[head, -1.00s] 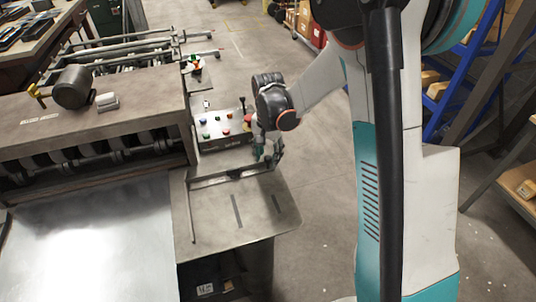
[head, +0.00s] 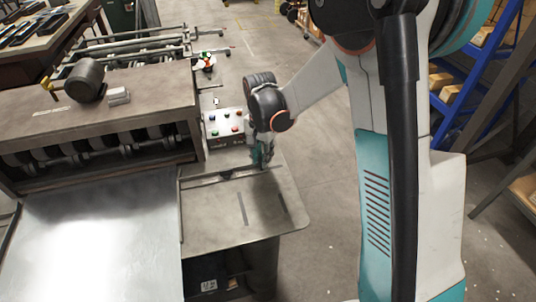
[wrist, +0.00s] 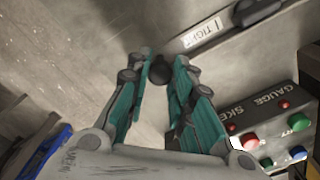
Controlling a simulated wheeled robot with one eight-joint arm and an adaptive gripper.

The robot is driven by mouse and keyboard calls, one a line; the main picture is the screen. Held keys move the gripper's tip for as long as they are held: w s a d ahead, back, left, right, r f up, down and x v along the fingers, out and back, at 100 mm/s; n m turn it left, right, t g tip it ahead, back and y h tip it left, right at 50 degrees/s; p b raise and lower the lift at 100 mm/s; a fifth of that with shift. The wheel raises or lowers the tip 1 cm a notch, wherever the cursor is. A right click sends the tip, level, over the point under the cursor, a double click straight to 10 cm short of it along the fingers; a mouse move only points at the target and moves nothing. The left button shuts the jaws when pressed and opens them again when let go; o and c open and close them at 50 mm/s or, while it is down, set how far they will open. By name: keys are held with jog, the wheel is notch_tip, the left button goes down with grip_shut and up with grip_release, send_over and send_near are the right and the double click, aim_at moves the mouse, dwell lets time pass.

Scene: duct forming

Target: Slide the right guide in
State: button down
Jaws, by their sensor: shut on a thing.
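The right guide (head: 181,215) is a thin dark bar on the side table, along the right edge of the shiny metal sheet (head: 90,245). Whether bar and sheet touch is too small to tell. A dark arm (head: 225,177) runs right from the guide to my gripper (head: 264,163). In the wrist view my gripper (wrist: 160,65) has its teal fingers closed around a small dark round knob (wrist: 160,72). The fingers partly hide the knob in the head view.
The control panel (head: 225,123) with coloured buttons stands just behind and left of my gripper; it also shows in the wrist view (wrist: 270,125). The rollers (head: 100,148) lie under the machine's top. The side table's front right (head: 285,220) is bare.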

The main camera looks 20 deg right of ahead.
jog(key=shift+a, duration=0.2)
jog(key=c, duration=1.4)
grip_release()
jog(key=shift+a, duration=0.15)
notch_tip(320, 180, up, 12)
jog(key=s+d+r+n+t+b, duration=0.1)
jog(key=s+d+r+n+t, duration=0.15)
jog(key=s, duration=0.35)
jog(key=s+d+r+n+t, duration=0.1)
jog(key=s+r+n, duration=0.1)
jog(key=s+r, duration=0.3)
jog(key=s+d+f+n+t, duration=0.2)
jog(key=s+f+n+t, duration=0.1)
jog(key=s, duration=0.9)
jog(key=shift+n+t+b, duration=0.35)
jog(key=shift+n+b, duration=0.1)
jog(key=shift+n, duration=0.3)
